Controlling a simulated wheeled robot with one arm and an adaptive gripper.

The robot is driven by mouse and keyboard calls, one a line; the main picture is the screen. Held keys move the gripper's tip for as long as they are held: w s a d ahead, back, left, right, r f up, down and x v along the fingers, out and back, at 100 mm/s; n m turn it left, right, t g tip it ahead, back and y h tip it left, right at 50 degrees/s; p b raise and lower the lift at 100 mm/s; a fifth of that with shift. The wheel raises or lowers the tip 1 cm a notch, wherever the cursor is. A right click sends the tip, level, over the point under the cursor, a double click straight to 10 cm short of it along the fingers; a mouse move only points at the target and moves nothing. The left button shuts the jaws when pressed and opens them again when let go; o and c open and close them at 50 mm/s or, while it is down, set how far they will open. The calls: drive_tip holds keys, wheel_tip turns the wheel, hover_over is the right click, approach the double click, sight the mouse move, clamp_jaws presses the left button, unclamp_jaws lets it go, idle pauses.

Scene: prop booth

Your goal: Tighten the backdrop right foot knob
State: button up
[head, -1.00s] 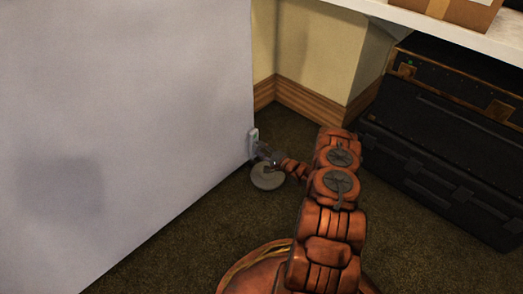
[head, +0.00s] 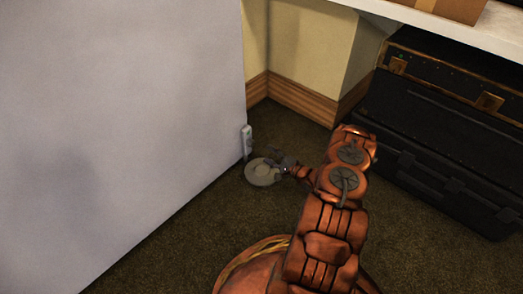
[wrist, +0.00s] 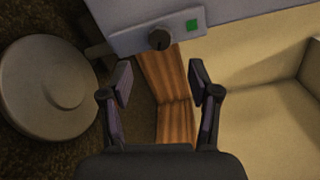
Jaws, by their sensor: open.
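The backdrop (head: 120,120) is a large pale grey panel on the left of the head view. A light grey bracket (head: 246,140) is at its lower right edge. My gripper (head: 283,162) is open and empty. In the wrist view, its fingertips (wrist: 160,70) are apart, with the knob beyond the gap between them.
Black cases (head: 440,145) are stacked on the right under a white shelf (head: 480,30) bearing a cardboard box (head: 450,8). A wooden baseboard (head: 300,98) runs along the cream wall behind.

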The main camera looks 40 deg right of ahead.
drive_tip(key=shift+v, duration=1.85)
